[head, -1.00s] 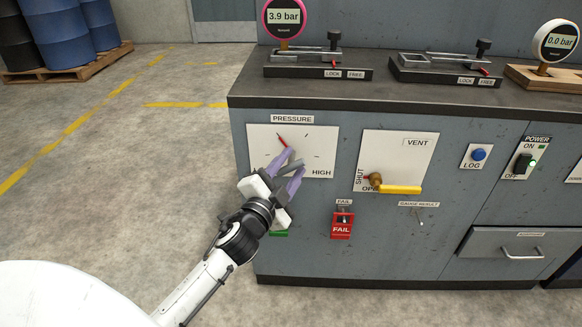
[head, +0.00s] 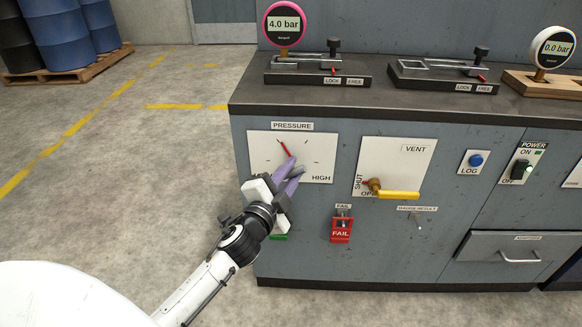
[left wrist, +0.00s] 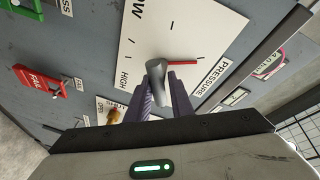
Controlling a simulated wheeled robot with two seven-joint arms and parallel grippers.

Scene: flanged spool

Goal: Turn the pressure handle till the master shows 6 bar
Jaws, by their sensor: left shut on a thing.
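The pressure handle (left wrist: 157,80) is a grey lever on a white dial plate (head: 258,160) marked PRESSURE and HIGH. Its red pointer (head: 284,148) points up and to the left in the head view. My left gripper (head: 294,171) is shut on the handle; in the left wrist view its purple fingers (left wrist: 163,98) lie on both sides of it. The pink-rimmed gauge (head: 285,24) on the bench reads 4.0 bar. It also shows at the right of the left wrist view (left wrist: 269,64). My right gripper is not in view.
The vent valve (head: 398,194) with a yellow lever is right of the dial. A red FAIL switch (head: 341,229) sits below. A white-rimmed gauge (head: 553,47) reads 0.0 bar. Two clamp stands (head: 318,75) are on the bench top. The floor at left is open.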

